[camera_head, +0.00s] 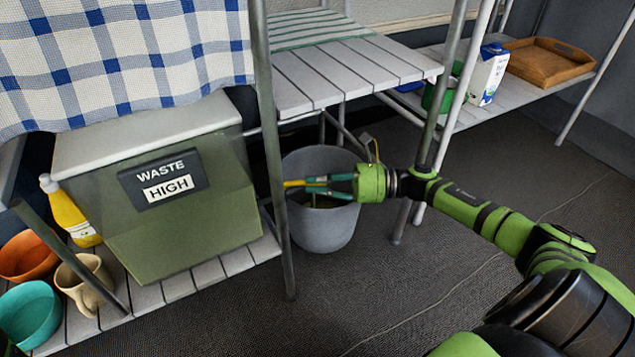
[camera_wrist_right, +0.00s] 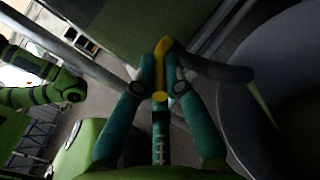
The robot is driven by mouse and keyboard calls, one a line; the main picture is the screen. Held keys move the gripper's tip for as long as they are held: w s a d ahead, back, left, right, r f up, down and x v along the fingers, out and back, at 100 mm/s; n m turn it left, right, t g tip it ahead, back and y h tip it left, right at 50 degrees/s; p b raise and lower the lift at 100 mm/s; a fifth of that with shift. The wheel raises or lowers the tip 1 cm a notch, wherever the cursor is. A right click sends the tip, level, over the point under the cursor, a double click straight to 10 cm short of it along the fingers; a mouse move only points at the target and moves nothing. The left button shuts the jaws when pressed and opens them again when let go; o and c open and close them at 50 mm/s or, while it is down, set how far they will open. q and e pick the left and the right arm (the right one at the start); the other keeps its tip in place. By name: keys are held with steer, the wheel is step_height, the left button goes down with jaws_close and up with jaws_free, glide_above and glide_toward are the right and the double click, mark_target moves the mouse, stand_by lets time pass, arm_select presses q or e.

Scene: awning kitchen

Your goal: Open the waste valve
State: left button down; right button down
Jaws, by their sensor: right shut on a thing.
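The green waste tank (camera_head: 185,225) with a grey lid stands on the left lower slatted shelf; its label (camera_head: 163,179) reads "WASTE HIGH". The yellow valve handle (camera_head: 293,183) shows beside the tank, above the rim of a grey bucket (camera_head: 325,225). My right gripper (camera_head: 312,185) reaches in from the right over the bucket. In the right wrist view, its teal fingers (camera_wrist_right: 162,62) are shut on the yellow handle (camera_wrist_right: 163,47), with a dark pipe (camera_wrist_right: 215,70) running right from it. The fingers hide part of the handle. My left gripper is not in view.
A metal shelf leg (camera_head: 271,150) stands between tank and bucket. A yellow bottle (camera_head: 68,212), a beige mug (camera_head: 85,277) and orange and teal bowls (camera_head: 30,312) sit left of the tank. A slatted shelf (camera_head: 340,72) lies above the bucket.

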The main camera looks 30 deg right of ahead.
steer(key=c, duration=1.3)
jaws_free()
steer(key=v, duration=0.7)
steer(key=shift+d, duration=0.2)
steer(key=shift+s, duration=0.1)
